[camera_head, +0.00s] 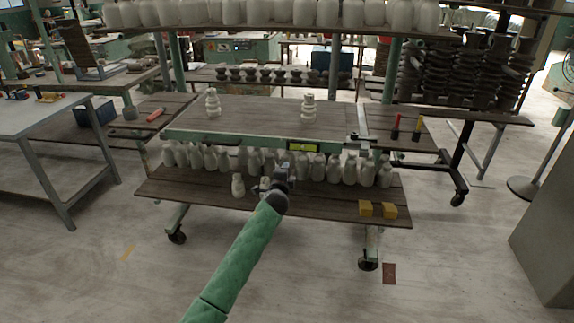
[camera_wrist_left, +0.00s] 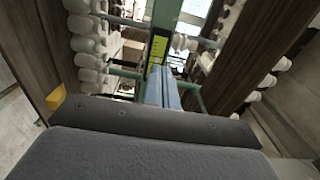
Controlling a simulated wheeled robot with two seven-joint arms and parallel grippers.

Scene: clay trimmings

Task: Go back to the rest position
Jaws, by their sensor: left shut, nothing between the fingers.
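My left arm comes up from the bottom of the head view in a green sleeve. Its gripper (camera_head: 283,168) is in front of the cart, over the lower shelf in the picture and below the upper shelf's green front edge. In the left wrist view, the two blue-grey fingers (camera_wrist_left: 162,88) lie together with nothing between them. White bottles (camera_head: 238,185) stand on the lower shelf (camera_head: 300,198) close to the gripper in the picture; I cannot tell the exact gap. My right gripper is not in view.
The cart's upper shelf (camera_head: 258,116) holds two white stacked pieces (camera_head: 308,107). A grey table (camera_head: 40,108) stands left; a grey box (camera_head: 545,235) stands right. Open floor (camera_head: 110,270) lies in front.

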